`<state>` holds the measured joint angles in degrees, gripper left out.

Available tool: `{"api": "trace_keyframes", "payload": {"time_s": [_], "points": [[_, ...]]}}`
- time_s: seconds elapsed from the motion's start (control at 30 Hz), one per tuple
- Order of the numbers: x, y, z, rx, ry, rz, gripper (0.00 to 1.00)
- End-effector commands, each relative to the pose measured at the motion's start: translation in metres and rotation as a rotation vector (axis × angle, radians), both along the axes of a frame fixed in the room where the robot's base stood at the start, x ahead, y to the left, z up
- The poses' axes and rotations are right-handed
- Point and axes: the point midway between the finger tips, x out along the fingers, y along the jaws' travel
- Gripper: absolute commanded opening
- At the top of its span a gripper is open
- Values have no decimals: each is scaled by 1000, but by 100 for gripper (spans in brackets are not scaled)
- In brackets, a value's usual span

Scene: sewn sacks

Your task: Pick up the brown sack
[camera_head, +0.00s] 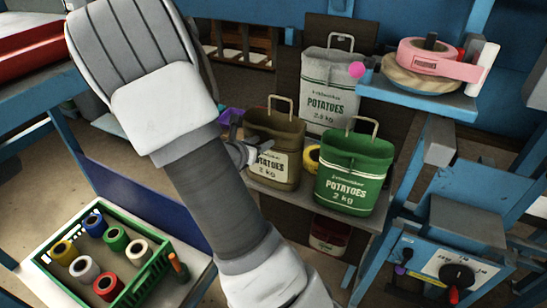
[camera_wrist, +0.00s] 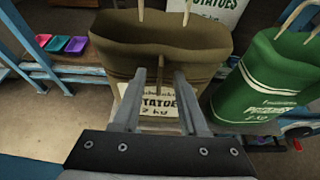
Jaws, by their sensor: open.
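The brown sack (camera_head: 272,133) stands upright on a shelf, with a beige handle on top and a pale label reading "POTATOES". In the wrist view the brown sack (camera_wrist: 162,45) fills the upper middle. My gripper (camera_head: 245,152) is at the sack's left side in the head view. In the wrist view my gripper (camera_wrist: 160,80) has its two fingers apart, in front of the sack's face and over part of the label. I cannot tell whether the fingers touch the cloth. The sack's lower part is partly hidden by my fingers.
A green sack (camera_head: 354,172) stands close on the right, and a grey-white sack (camera_head: 328,88) behind. A yellow roll (camera_head: 312,158) sits between them. A blue stand with tape rolls (camera_head: 428,62) is at the right. A green crate of spools (camera_head: 66,289) is at the lower left.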

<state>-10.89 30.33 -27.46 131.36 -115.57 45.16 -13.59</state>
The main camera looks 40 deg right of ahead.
Motion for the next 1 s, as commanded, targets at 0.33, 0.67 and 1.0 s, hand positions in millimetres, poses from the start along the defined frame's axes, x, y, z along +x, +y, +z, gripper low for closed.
{"api": "trace_keyframes", "payload": {"time_s": [0.33,0.67,1.0], "points": [[0,0,0,0,0,0,0],[0,1,0,0,0,0,0],[0,1,0,0,-1,0,0]]}}
